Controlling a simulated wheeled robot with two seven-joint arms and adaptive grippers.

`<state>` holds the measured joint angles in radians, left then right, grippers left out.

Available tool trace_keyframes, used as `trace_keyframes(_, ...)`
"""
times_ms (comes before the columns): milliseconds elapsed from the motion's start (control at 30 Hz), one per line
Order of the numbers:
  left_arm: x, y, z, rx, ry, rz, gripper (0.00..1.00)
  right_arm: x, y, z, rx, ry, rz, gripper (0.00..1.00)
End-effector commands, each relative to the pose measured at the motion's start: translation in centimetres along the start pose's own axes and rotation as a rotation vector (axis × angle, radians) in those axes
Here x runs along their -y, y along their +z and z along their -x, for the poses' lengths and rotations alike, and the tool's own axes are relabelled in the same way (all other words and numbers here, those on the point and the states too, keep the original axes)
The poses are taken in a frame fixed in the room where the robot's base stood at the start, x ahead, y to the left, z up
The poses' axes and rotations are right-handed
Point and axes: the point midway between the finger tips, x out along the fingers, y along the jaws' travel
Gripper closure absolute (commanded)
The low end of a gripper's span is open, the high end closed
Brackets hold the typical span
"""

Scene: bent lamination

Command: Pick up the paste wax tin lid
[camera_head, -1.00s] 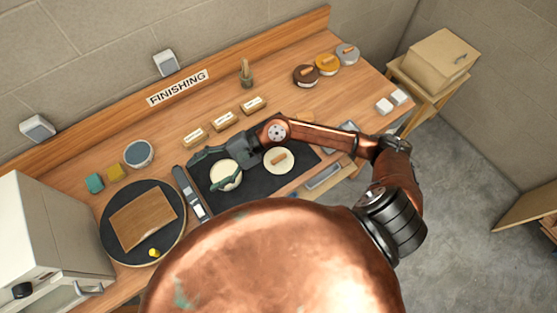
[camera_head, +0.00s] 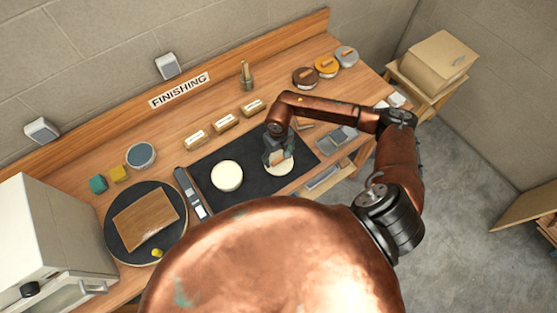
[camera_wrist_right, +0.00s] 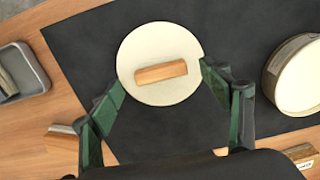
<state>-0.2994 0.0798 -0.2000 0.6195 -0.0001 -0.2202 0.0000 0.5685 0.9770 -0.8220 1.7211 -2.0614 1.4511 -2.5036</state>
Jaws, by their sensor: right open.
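The paste wax tin lid (camera_head: 283,170) is a cream disc lying on the black mat (camera_head: 215,206). In the right wrist view the lid (camera_wrist_right: 140,52) shows whole, with a wooden bar handle (camera_wrist_right: 161,72) on top. My right gripper (camera_head: 276,158) is above the lid and hides part of it in the head view. In the wrist view my right gripper (camera_wrist_right: 157,80) is open and empty, its fingers apart on either side of the lid's near part. The open tin with cream wax (camera_head: 227,176) stands on the mat to the left. My left gripper is not in view.
A dark round board (camera_head: 118,240) holding a wooden panel lies left of the mat. Several labelled blocks (camera_head: 226,123) stand behind the mat. A grey tray (camera_head: 337,139) sits to its right. Three round lidded tins (camera_head: 327,66) stand at the back right.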

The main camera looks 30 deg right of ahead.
Motion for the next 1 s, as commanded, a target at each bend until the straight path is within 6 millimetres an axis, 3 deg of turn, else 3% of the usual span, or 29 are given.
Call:
trace_keyframes(200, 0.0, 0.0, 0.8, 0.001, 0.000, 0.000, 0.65, 0.1, 0.0, -2.0, -0.001, -0.001, 0.000, 0.29)
trace_keyframes(433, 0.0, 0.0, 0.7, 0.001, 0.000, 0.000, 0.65, 0.1, 0.0, -2.1, -0.001, -0.001, 0.000, 0.30)
trace_keyframes(1000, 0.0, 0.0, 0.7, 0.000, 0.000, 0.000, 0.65, 0.1, 0.0, -2.1, -0.001, -0.002, 0.000, 0.69)
